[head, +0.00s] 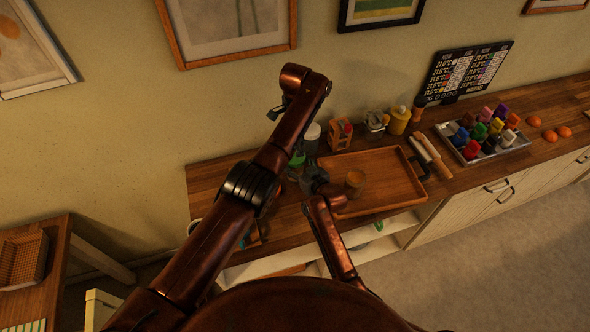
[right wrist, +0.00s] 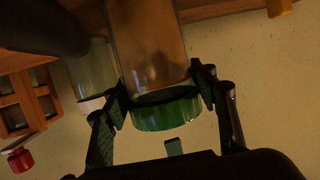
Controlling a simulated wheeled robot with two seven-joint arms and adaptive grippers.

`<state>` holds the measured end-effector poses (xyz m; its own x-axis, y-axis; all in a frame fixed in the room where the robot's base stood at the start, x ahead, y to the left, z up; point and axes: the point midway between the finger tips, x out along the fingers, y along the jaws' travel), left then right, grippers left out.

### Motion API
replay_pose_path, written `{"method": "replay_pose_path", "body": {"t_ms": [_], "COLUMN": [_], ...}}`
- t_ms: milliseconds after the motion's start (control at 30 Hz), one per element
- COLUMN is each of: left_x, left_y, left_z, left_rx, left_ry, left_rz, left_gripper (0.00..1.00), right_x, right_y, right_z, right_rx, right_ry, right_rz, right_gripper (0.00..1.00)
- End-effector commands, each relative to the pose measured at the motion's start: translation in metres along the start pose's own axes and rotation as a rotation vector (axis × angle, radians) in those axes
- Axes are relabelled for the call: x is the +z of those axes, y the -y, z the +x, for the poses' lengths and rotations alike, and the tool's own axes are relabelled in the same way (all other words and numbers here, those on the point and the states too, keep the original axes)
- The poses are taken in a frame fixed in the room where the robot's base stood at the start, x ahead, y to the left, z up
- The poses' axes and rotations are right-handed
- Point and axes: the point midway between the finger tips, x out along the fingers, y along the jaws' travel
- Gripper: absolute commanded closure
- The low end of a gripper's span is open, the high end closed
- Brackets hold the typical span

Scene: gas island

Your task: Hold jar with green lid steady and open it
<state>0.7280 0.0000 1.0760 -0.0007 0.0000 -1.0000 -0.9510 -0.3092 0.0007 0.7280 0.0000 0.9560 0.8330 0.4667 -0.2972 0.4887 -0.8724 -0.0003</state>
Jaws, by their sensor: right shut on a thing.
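In the right wrist view, a glass jar (right wrist: 150,45) with brown contents has a green lid (right wrist: 166,108) on it. The fingers of my right gripper (right wrist: 160,100) are on both sides of the green lid and shut on it. In the head view, my right gripper (head: 313,181) is over the left part of the counter, beside the tray. A green patch (head: 298,159) shows just behind it; I cannot tell if it is this lid.
A wooden tray (head: 385,172) holds a glass (head: 355,182). Behind it stand a jar (head: 312,138), a wooden rack (head: 340,133) and a yellow bottle (head: 399,120). A bin of coloured bottles (head: 485,138) is to the right. Another clear jar (right wrist: 92,72) is close beside the held one.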

Motion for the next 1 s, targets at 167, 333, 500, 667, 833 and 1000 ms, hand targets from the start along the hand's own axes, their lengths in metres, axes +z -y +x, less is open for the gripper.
{"method": "replay_pose_path", "body": {"t_ms": [167,333,500,667,833,1000], "left_x": [-0.0002,-0.0002,-0.0002,-0.0002,-0.0002,-0.0002], "left_y": [-0.0001,-0.0001,-0.0001,-0.0001,-0.0001,-0.0001], "left_z": [-0.0002,-0.0003,-0.0002,-0.0002,-0.0002,-0.0002], "left_rx": [0.0,0.0,0.0,0.0,0.0,0.0], "left_ry": [0.0,0.0,0.0,0.0,0.0,0.0], "left_rz": [0.0,0.0,0.0,0.0,0.0,0.0], "left_gripper": [0.3,0.3,0.3,0.3,0.3,0.3], "right_x": [-0.0009,-0.0011,-0.0014,-0.0014,-0.0009,-0.0006], "right_y": [-0.0004,-0.0004,-0.0003,-0.0003,-0.0002,-0.0002], "right_z": [-0.0002,-0.0002,-0.0002,-0.0002,-0.0002,-0.0002], "right_rx": [0.001,0.001,0.001,0.001,0.001,0.0], "right_ry": [-0.002,-0.002,-0.003,-0.003,-0.002,-0.001], "right_rz": [0.0,0.0,0.0,0.0,0.0,0.0], "right_gripper": [0.65,0.77,0.88,0.39,0.28,0.27]}}
